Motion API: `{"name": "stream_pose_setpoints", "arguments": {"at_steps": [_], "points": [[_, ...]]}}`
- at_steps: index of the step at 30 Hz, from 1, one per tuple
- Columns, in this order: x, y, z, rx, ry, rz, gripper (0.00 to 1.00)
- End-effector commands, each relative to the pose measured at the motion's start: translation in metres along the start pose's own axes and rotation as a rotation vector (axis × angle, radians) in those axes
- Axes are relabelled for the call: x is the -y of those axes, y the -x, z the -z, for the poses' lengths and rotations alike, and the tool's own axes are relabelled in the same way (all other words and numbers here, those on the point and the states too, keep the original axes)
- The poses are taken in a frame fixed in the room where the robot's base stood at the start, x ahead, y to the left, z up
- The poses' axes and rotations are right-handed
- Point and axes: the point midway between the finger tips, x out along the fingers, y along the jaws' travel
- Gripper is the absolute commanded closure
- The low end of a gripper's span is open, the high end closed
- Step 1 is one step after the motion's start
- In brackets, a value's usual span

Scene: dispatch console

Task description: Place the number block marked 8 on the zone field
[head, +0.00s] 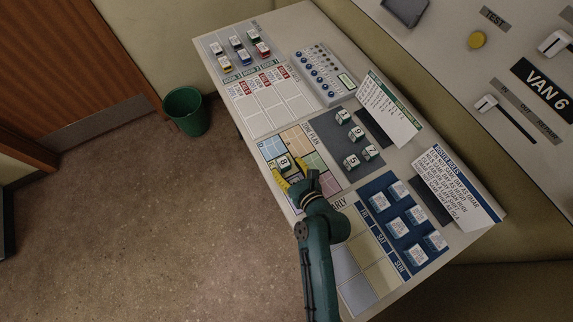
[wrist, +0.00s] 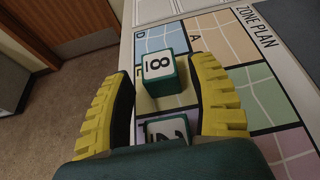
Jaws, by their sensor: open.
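The number block marked 8 (head: 284,162) is a green cube with a white face. It stands on the zone plan (head: 313,160), a board of coloured fields. In the wrist view the 8 block (wrist: 160,72) is upright on or at a yellowish field, beside the blue field D (wrist: 155,40). My gripper (head: 288,181) is open over the plan. In the wrist view its yellow fingers (wrist: 162,85) are spread to either side, with the 8 block between and just beyond their tips, apart from both. A second block (wrist: 168,129), seemingly marked 2, shows between the fingers nearer the palm, partly hidden.
Several number blocks (head: 352,160) stand on a dark pad right of the plan. Blue-and-white roster blocks (head: 397,190) stand on a blue pad nearer me. A button panel (head: 323,75) and coloured vehicle blocks (head: 243,55) lie farther off. A card (head: 390,108) stands behind the number pad.

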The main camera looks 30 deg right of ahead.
Motion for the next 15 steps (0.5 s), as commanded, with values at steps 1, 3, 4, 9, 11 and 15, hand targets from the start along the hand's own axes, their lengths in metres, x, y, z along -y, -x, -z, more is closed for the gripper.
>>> {"name": "stream_pose_setpoints", "arguments": {"at_steps": [1,3,4,9,11,15], "points": [[0.001,0.014,-0.006,-0.003,-0.003,0.002,0.42],[0.000,0.031,-0.009,-0.003,-0.005,0.003,0.42],[0.001,0.039,-0.008,-0.005,-0.005,0.004,0.42],[0.001,0.082,-0.007,-0.003,-0.005,0.004,0.42],[0.001,0.093,-0.005,-0.002,-0.005,0.004,0.42],[0.000,0.109,-0.003,-0.001,-0.001,0.002,0.42]]}}
